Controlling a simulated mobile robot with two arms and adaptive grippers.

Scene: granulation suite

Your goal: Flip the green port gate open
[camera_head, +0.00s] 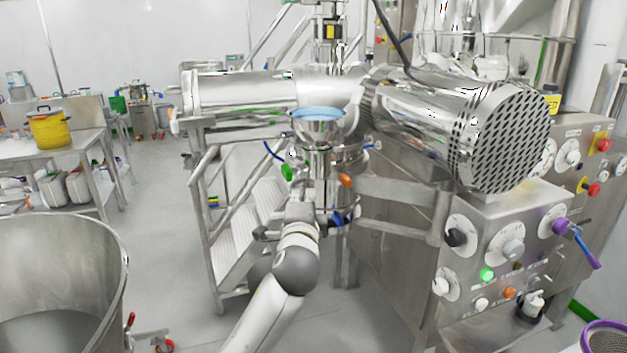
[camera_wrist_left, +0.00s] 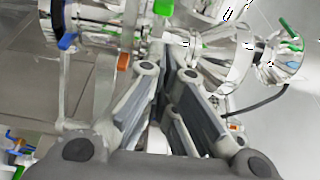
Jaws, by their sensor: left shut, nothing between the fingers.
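The green port gate (camera_head: 287,172) shows as a small green tab on the left side of the steel port assembly, below the funnel with the blue inside. In the left wrist view a green tab (camera_wrist_left: 163,7) shows at the top edge, partly cut off, beyond the fingers. My left gripper (camera_head: 300,200) is just below the port assembly, with its fingers partly lost against the shiny metal. In the wrist view its fingers (camera_wrist_left: 166,75) are together and empty, apart from the green tab. My right gripper is not in view.
An orange knob (camera_head: 345,179) and a blue handle (camera_head: 340,218) sit close to the right of my gripper. A steel bracket (camera_head: 405,195) and the control cabinet (camera_head: 485,275) stand further right. Steel steps (camera_head: 240,230) are behind to the left; a large steel drum (camera_head: 118,275) is at the left.

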